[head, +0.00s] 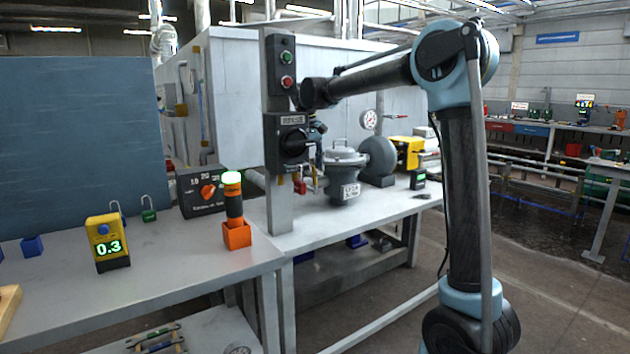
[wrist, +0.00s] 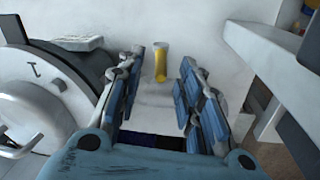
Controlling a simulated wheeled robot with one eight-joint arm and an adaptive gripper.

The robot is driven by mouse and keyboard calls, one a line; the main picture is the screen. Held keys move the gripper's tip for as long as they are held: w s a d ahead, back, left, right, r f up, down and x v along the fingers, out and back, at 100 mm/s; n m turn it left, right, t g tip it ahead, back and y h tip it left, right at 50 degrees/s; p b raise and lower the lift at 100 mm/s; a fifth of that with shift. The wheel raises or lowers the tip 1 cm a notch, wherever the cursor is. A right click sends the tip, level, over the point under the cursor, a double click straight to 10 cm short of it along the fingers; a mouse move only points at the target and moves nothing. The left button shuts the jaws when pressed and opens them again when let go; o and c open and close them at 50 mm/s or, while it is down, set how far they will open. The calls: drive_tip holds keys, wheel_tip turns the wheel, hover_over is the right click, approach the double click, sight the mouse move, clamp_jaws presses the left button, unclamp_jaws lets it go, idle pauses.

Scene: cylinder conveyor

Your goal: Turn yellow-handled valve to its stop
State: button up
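The yellow handle (wrist: 161,62) of the valve shows in the wrist view, just past and between my fingertips. My gripper (wrist: 163,68) is open, with blue-padded fingers to the left and right of the handle and a visible gap on each side. Nothing is held. In the head view my gripper (head: 318,130) is mostly hidden behind the grey post with the switch box. The valve's body and pipe are not clear in either view; small yellow and red parts show low behind the post in the head view, too small to tell apart.
A grey lidded pot (head: 345,172) stands close to the gripper; it also fills the left of the wrist view (wrist: 35,105). The grey post (head: 279,205) stands on the near side. A yellow box (head: 407,152) and a gauge (head: 369,120) are farther right.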

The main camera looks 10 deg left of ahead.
drive_tip(key=shift+s+a+r, duration=0.1)
drive_tip(key=shift+r, duration=0.8)
drive_tip(key=shift+s+a+r, duration=0.1)
drive_tip(key=shift+r, duration=0.8)
